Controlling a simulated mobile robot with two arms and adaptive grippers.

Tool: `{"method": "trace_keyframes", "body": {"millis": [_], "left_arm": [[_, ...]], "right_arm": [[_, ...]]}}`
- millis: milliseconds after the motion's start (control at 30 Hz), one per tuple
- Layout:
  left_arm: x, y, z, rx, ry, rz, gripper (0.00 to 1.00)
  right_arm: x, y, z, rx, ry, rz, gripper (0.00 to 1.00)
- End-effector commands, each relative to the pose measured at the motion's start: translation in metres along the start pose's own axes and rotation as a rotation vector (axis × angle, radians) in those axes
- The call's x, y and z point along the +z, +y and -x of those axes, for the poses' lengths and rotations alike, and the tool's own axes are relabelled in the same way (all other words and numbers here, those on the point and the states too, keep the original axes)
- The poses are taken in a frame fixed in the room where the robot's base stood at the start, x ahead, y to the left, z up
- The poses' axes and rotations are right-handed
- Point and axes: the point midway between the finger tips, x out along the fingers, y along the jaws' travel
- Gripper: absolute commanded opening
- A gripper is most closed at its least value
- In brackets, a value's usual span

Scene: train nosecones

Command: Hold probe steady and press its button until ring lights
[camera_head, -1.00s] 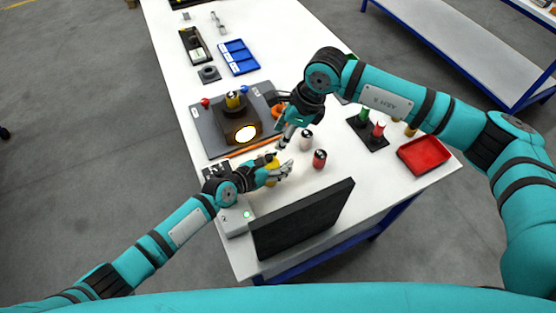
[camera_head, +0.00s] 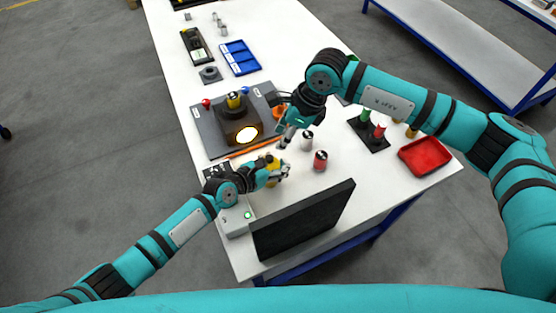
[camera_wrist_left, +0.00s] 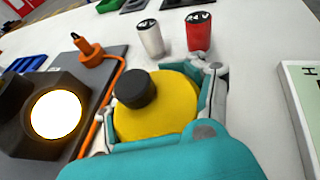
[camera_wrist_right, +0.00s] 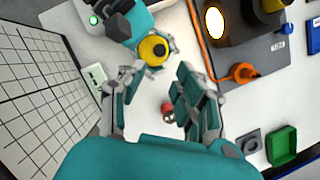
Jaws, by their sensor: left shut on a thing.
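My left gripper (camera_head: 280,172) is shut around a yellow rounded body with a black knob (camera_wrist_left: 160,108), which stands out between the fingers in the left wrist view. The yellow body also shows in the right wrist view (camera_wrist_right: 154,50). An orange cabled piece (camera_wrist_left: 92,50) with a dark tip, which looks like a probe, stands at the edge of the dark fixture (camera_head: 212,135), apart from both grippers. It also shows in the right wrist view (camera_wrist_right: 243,72). My right gripper (camera_head: 286,137) is open and empty above the table. No lit ring is clear on either piece.
A white can (camera_head: 307,141) and a red can (camera_head: 320,161) stand near the grippers. A black box (camera_head: 240,118) with a bright round lamp sits on the fixture. A dark screen (camera_head: 303,222) and a grey box with a green light (camera_head: 236,217) stand at the front.

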Motion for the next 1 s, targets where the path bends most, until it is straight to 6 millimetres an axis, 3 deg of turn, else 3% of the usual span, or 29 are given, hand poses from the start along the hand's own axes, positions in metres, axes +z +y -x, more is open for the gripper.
{"method": "trace_keyframes", "body": {"millis": [33,233,1000], "left_arm": [[0.000,0.000,0.000,-0.001,0.001,0.000,0.00],[0.000,0.000,0.000,-0.001,0.001,0.000,0.00],[0.000,0.000,0.000,-0.001,0.001,0.001,0.00]], "right_arm": [[0.000,0.000,0.000,0.001,0.001,-0.011,0.24],[0.004,-0.004,0.004,0.009,0.014,-0.232,0.00],[0.036,-0.017,0.037,-0.017,0.196,-2.046,0.00]]}}
